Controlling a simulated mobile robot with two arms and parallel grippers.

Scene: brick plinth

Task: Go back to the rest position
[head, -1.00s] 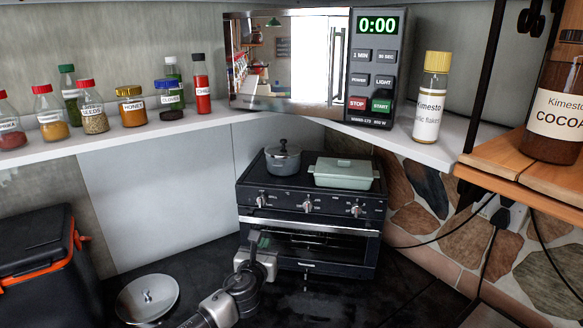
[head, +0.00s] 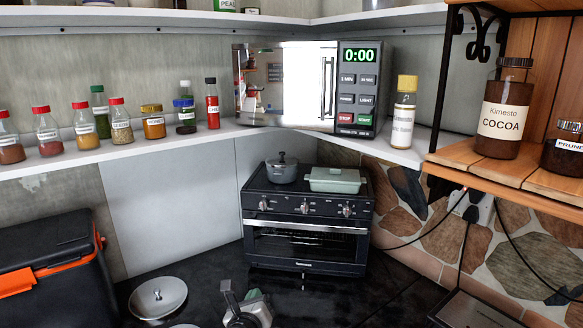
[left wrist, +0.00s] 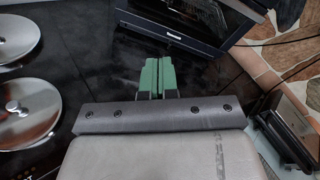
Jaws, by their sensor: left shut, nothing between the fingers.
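My left gripper (head: 252,297) is at the bottom edge of the head view, low in front of the toaster oven and clear of it. In the left wrist view its two green fingers (left wrist: 158,76) are pressed together with nothing between them, over the dark glossy surface. The toaster oven (head: 305,251) stands behind it with its door closed. My right gripper is in neither view.
A round metal lid (head: 172,299) lies on the dark surface left of my gripper. A black and orange box (head: 45,260) stands at the far left. A dark flat object (head: 478,310) is at the lower right. The microwave (head: 357,85) stands on the shelf above.

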